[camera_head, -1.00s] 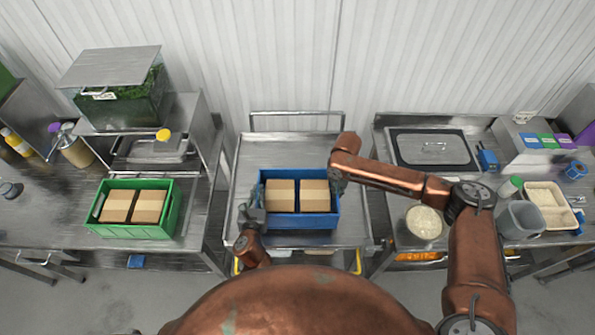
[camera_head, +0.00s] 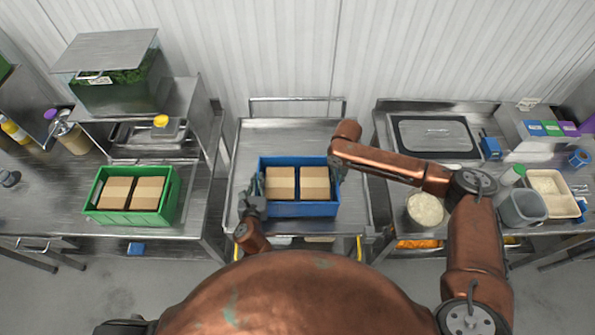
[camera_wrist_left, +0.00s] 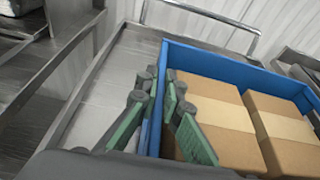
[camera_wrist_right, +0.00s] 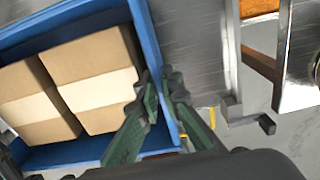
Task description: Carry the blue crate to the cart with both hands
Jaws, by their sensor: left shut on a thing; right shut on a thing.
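The blue crate (camera_head: 300,209) is over the top of the metal cart (camera_head: 282,139), at its front half. I cannot tell whether its base rests on the cart. It looks level and holds two brown boxes (camera_head: 315,183). My left gripper (camera_head: 259,184) is shut on the crate's left wall, one finger inside and one outside, as the left wrist view (camera_wrist_left: 160,84) shows. My right gripper (camera_head: 336,171) is shut on the right wall in the same way, seen in the right wrist view (camera_wrist_right: 160,82). The right fingertips are partly hidden in the head view.
A green crate (camera_head: 126,218) with two boxes stands on the left table. The right table carries a rice bowl (camera_head: 425,210), a grey pitcher (camera_head: 522,208) and a tray of rice (camera_head: 552,190). The cart has a rear handle (camera_head: 297,99). Its rear top is clear.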

